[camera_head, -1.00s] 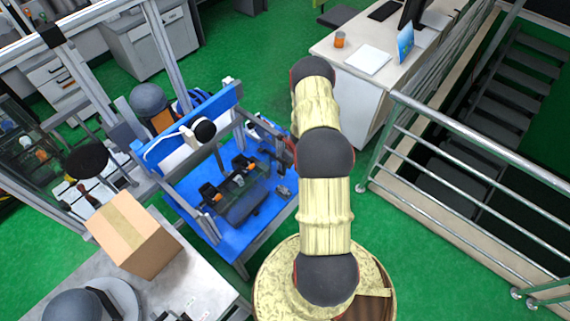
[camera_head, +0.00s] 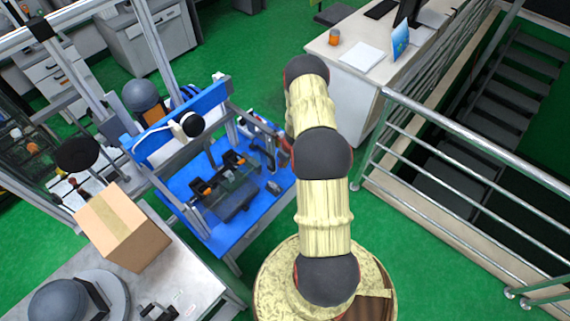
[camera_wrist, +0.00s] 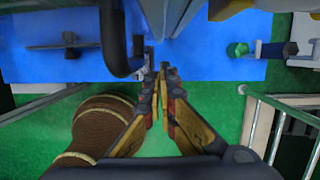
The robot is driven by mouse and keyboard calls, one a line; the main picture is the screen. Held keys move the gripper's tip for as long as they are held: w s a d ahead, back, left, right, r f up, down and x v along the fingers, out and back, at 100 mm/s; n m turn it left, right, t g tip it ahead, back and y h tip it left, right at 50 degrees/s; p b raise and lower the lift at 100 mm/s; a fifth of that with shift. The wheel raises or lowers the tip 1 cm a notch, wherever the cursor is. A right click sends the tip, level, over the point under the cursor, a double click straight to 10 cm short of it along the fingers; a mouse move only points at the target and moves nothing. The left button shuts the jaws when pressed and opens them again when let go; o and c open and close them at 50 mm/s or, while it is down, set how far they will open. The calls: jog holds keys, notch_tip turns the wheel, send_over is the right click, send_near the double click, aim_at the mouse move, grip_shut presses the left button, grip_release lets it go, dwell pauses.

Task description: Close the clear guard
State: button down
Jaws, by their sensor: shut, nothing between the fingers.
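The drop tower stands on a blue base plate (camera_head: 227,232) left of my arm in the head view. What looks like the clear guard (camera_head: 238,187) is a see-through, slightly dark panel over the fixtures on this plate; its exact edges and angle are hard to tell. In the wrist view a dark curved bar (camera_wrist: 115,40), like a handle, stands just left of my fingertips. My gripper (camera_wrist: 161,70) is shut and empty, with its tips over the edge of the blue plate (camera_wrist: 205,50). In the head view my arm hides the gripper.
A cardboard box (camera_head: 122,228) sits on a grey bench (camera_head: 190,275) at the left. A white desk (camera_head: 345,75) is behind, and metal railings (camera_head: 450,120) guard a stairwell at the right.

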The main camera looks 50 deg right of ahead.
jog(key=v, duration=1)
jog(key=shift+s+p, duration=0.35)
jog(key=shift+p, duration=0.1)
jog(key=shift+f, duration=0.1)
